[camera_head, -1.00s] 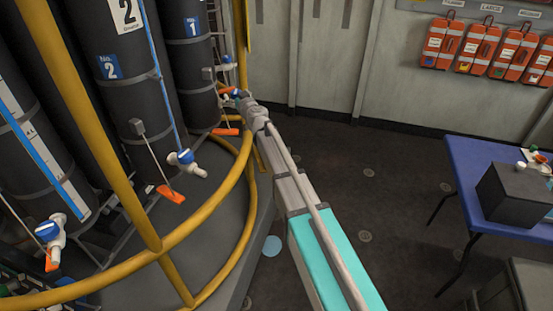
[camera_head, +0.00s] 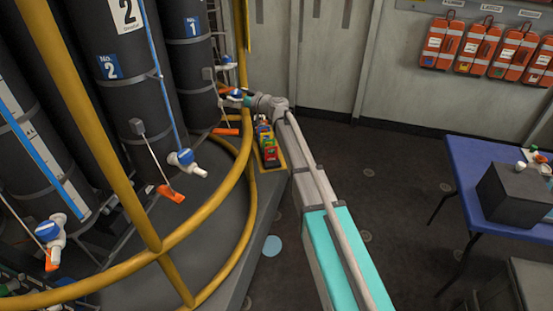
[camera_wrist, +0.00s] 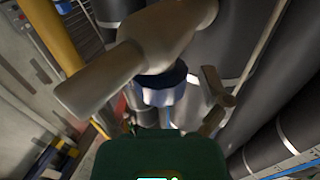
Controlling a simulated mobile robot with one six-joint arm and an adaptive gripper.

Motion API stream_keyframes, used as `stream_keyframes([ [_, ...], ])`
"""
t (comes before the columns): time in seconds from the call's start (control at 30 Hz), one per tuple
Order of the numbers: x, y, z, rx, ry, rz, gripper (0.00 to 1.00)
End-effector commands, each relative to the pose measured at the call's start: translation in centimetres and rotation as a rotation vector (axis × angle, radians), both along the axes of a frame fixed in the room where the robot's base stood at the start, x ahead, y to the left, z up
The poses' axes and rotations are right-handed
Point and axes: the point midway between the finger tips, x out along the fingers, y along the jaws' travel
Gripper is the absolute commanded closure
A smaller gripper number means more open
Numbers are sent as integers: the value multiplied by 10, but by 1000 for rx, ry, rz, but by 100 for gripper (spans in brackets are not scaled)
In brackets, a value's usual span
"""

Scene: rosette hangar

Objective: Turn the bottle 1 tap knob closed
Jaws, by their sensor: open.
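Bottle 1 (camera_head: 192,70) is a dark cylinder with a blue number label at the back left. My gripper (camera_head: 237,97) is small and partly hidden at its lower tap, beside the yellow rail. In the wrist view a blue knob (camera_wrist: 164,82) faces me, just beyond the dark green housing of my gripper. A pale, thick piece crosses above the knob and a darker finger-like piece shows at its right. My gripper is open. I cannot tell whether its fingers touch the knob.
Bottle 2 (camera_head: 115,80) stands closer, with its own blue-and-white tap (camera_head: 184,159). A yellow guard rail (camera_head: 205,210) curves around the bottles. A blue table (camera_head: 470,170) stands right. Dark floor is clear between.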

Motion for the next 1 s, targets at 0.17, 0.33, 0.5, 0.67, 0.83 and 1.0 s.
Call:
stream_keyframes([
  [0.17, -20, -22, 0, 0, 0, -7, 4],
  [0.33, -35, -41, 0, 0, 0, -9, 4],
  [0.5, -50, -59, 0, 0, 0, -8, 4],
  [0.67, -64, -76, 0, 0, 0, -8, 4],
  [0.83, -77, -94, 0, 0, 0, -9, 4],
  [1.0, -90, -110, 0, 0, 0, -9, 4],
])
